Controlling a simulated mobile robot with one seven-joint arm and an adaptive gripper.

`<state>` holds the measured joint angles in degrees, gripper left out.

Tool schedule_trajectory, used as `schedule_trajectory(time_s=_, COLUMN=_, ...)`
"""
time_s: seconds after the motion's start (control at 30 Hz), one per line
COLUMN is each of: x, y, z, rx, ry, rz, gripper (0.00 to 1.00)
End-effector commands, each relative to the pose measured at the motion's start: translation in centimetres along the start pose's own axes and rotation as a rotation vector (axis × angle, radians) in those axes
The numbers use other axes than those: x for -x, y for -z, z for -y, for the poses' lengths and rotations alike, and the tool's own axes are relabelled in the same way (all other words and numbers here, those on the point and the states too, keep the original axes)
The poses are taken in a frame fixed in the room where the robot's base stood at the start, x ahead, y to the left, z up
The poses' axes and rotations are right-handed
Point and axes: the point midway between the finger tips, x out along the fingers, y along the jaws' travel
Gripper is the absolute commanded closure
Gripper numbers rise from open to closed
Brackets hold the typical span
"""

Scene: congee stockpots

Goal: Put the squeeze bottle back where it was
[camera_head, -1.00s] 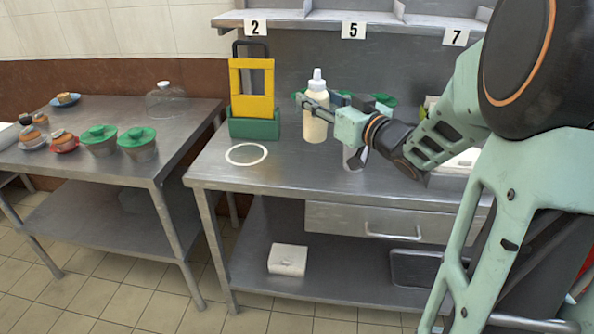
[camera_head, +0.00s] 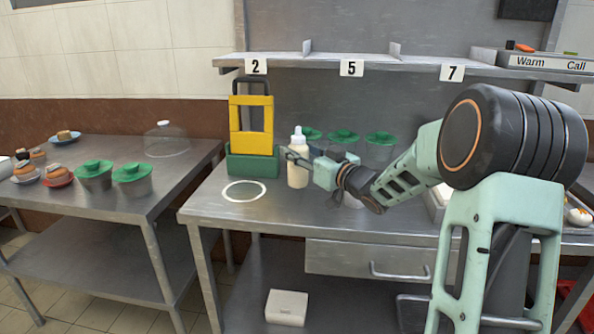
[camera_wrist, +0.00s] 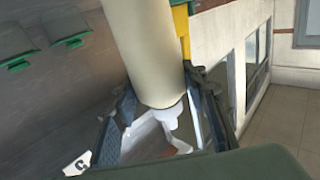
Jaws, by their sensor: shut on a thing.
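The squeeze bottle (camera_head: 298,174) is cream with a white nozzle cap, upright in the head view. My gripper (camera_head: 296,156) is shut around its upper part, reaching in from the right. In the wrist view the bottle's pale body (camera_wrist: 148,45) lies between the two dark fingers of my gripper (camera_wrist: 165,110), its white cap beyond them. The bottle is right of a white ring (camera_head: 244,191) marked on the steel counter (camera_head: 225,215) and apart from it. I cannot tell whether its base touches the counter.
A yellow and green caddy (camera_head: 252,162) with a black handle stands behind the ring, close left of the bottle. Several green-lidded containers (camera_head: 343,137) are behind my gripper. A numbered shelf (camera_head: 400,64) runs above. The ring's inside is clear.

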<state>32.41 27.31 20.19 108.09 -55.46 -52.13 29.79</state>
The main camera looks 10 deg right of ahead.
Motion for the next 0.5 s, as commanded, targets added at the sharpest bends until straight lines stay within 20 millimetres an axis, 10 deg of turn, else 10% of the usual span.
schedule_trajectory(time_s=0.5, x=-1.2, y=-4.4, z=-0.2, rx=0.000, ry=0.000, rz=-0.003, gripper=0.72)
